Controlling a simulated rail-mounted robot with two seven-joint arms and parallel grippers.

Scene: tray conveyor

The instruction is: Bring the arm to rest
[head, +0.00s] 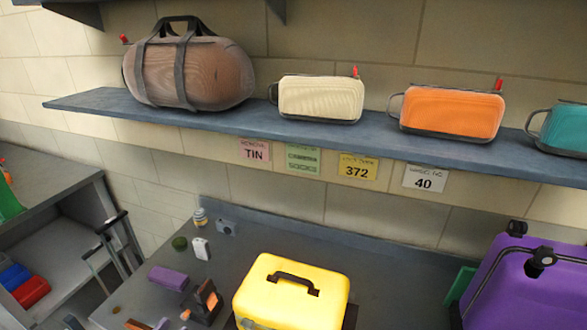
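Neither of my grippers can be made out in the head view, and no arm clearly shows. The task names no object other than the arm. Below the shelf, a yellow case (290,290) with a dark handle stands on the dark grey table (375,262).
A blue-grey wall shelf (230,118) holds a brown duffel bag (205,75) and cream, orange and teal pouches. A purple suitcase (525,285) stands at right. Small items, including a purple block (168,278), lie left of the case. A grey bench (45,190) stands at left.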

